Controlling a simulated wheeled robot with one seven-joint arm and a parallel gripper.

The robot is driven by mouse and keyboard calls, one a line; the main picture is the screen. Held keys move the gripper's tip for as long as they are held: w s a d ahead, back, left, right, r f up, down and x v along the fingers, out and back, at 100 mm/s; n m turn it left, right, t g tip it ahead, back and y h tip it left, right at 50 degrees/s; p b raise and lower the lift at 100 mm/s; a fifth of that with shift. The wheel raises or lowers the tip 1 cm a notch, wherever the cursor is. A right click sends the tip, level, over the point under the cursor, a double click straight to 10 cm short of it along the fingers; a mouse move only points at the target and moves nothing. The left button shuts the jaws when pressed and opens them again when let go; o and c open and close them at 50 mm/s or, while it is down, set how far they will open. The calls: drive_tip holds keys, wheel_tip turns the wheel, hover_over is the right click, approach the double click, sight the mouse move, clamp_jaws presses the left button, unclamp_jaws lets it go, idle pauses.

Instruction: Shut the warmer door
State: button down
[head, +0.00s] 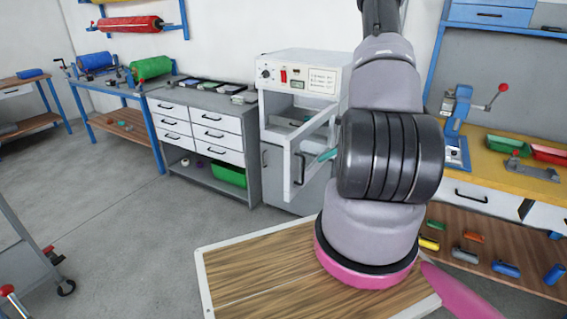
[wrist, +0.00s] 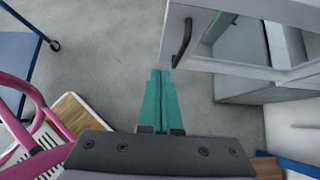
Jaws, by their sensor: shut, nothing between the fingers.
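The warmer (head: 305,72) is a white cabinet with a control panel on top, standing left of my arm in the head view. Its door (head: 288,160) is a white frame with a window, swung open and out from the front. The dark door handle (head: 300,168) also shows in the wrist view (wrist: 182,43), on the door (wrist: 200,22). My gripper (head: 328,156) has teal fingers, partly hidden by my arm in the head view. In the wrist view my gripper (wrist: 161,72) is shut and empty, with its tips close to the door's handle end. I cannot tell whether they touch it.
A grey drawer bench (head: 200,105) stands left of the warmer. A yellow-topped workbench (head: 500,170) with a press stands at the right. A wood-topped surface (head: 255,270) lies in front, beneath my arm. The grey floor (head: 130,230) left of the door is clear.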

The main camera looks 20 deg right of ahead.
drive_tip(key=f, duration=0.2)
approach(290, 171)
drive_tip(key=s+f+x, duration=0.1)
drive_tip(key=x, duration=0.4)
drive_tip(key=shift+w+a+r, duration=0.15)
drive_tip(key=shift+w, duration=0.55)
